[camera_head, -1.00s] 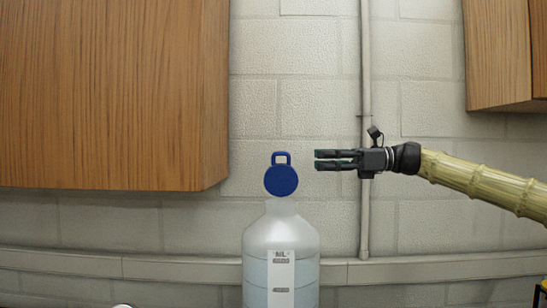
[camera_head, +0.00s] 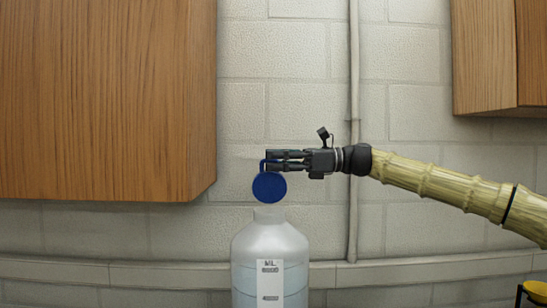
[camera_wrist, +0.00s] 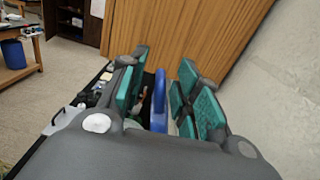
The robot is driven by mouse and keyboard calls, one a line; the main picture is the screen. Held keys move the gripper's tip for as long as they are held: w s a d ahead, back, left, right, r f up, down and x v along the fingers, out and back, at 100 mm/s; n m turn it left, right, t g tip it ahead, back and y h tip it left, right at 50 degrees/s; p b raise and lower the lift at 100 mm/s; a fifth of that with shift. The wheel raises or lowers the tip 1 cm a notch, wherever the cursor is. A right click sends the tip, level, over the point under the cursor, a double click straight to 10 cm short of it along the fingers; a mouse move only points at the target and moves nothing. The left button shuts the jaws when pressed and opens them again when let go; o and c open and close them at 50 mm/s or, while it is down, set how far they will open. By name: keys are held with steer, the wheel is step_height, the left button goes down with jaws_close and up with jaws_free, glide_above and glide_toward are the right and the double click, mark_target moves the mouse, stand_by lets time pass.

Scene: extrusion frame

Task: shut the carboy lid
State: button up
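The carboy (camera_head: 255,250) is a translucent white bottle with a measuring label, upright at the lower middle of the head view. Its round blue lid (camera_head: 269,187) stands raised on edge above the neck, with a loop handle at its top. My gripper (camera_head: 272,160) reaches in from the right, level with the loop handle, its fingertips overlapping it in the head view. In the wrist view the blue lid (camera_wrist: 159,100) stands edge-on between the green-padded fingers. There are gaps on both sides, so my gripper is open around it and apart from it.
A wooden cabinet (camera_head: 105,100) hangs at the left and another (camera_head: 485,60) at the upper right. A vertical pipe (camera_head: 353,220) runs down the block wall behind my wrist. Free space lies right of the carboy.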

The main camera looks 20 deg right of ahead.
steer(key=shift+w+a+f, duration=0.2)
steer(key=shift+w+a, duration=0.15)
steer(key=shift+s+d+r, duration=0.1)
steer(key=shift+s, duration=0.1)
steer(key=shift+c, duration=0.4)
steer(key=shift+w, duration=0.1)
jaws_close()
